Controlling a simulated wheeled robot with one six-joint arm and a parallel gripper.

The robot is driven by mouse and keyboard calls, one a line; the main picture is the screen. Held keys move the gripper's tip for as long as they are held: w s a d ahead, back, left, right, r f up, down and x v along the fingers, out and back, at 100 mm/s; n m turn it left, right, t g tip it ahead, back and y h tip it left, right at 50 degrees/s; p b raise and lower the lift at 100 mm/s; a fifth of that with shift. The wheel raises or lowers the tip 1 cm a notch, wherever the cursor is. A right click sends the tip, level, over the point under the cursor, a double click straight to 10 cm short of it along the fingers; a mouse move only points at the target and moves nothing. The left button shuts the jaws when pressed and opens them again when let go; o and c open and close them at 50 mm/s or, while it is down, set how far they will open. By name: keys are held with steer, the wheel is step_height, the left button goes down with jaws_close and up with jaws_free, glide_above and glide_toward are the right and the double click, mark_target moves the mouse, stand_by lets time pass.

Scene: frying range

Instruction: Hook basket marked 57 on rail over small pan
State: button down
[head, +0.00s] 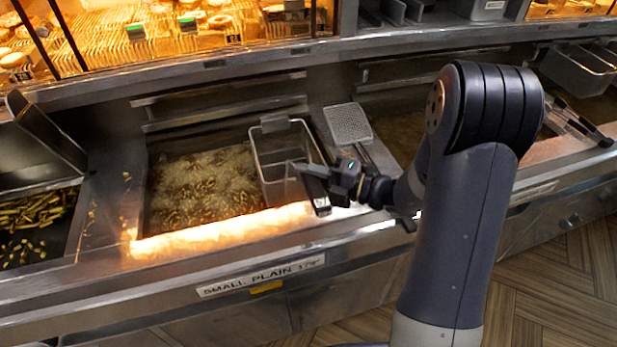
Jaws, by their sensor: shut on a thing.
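A wire basket (279,143) is over the right side of the small pan (200,190), which holds bubbling oil with food pieces in it. My gripper (318,178) is at the basket's front right and is shut on its handle (318,198). The basket's back edge is close to the rail (222,118) behind the pan; I cannot tell if it touches or is hooked. No number is readable on the basket.
A perforated scoop (348,124) lies right of the basket, close to my gripper. Another basket (578,72) stands far right, by a second pan (400,135). Fried food lies in a tray (30,255) at left. Lit shelves (150,35) rise behind.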

step_height(320, 180, up, 5)
steer(key=p, duration=0.5)
steer(key=shift+r+p, duration=0.2)
steer(key=shift+p, duration=0.2)
steer(key=shift+r+b, duration=0.3)
steer(key=shift+r, duration=1.85)
